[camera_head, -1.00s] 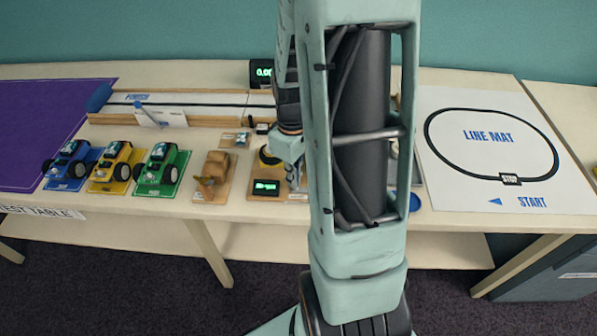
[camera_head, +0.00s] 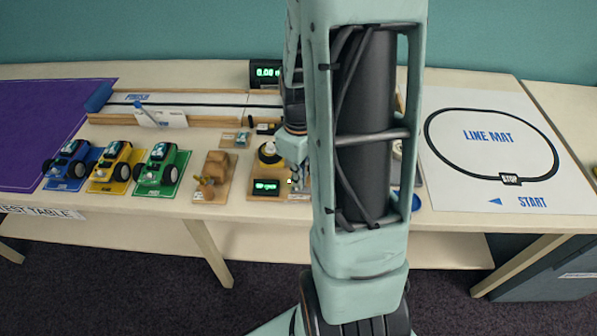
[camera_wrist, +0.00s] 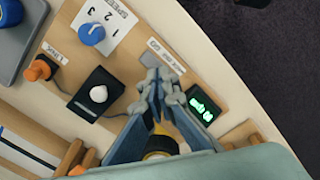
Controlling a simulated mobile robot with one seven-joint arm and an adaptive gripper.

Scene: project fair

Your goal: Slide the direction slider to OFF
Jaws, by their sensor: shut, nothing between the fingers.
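In the wrist view, my gripper (camera_wrist: 164,80) is shut and empty. Its fingertips are over a small grey slider plate (camera_wrist: 150,60) on a wooden control board (camera_wrist: 208,62). The plate's lettering is small and partly covered. The slider's handle is hidden by the fingers, so I cannot tell its position or whether they touch it. A lit green display (camera_wrist: 203,106) sits beside the fingers, and it also shows in the head view (camera_head: 266,187). In the head view, my gripper (camera_head: 298,184) is partly hidden by my arm.
A blue knob (camera_wrist: 91,34) on a card marked 1, 2, 3, an orange knob (camera_wrist: 40,70) and a black block (camera_wrist: 96,94) with a white knob lie nearby. Wooden piece (camera_head: 213,175) and toy cars (camera_head: 160,168) stand left. The line mat (camera_head: 489,145) lies right.

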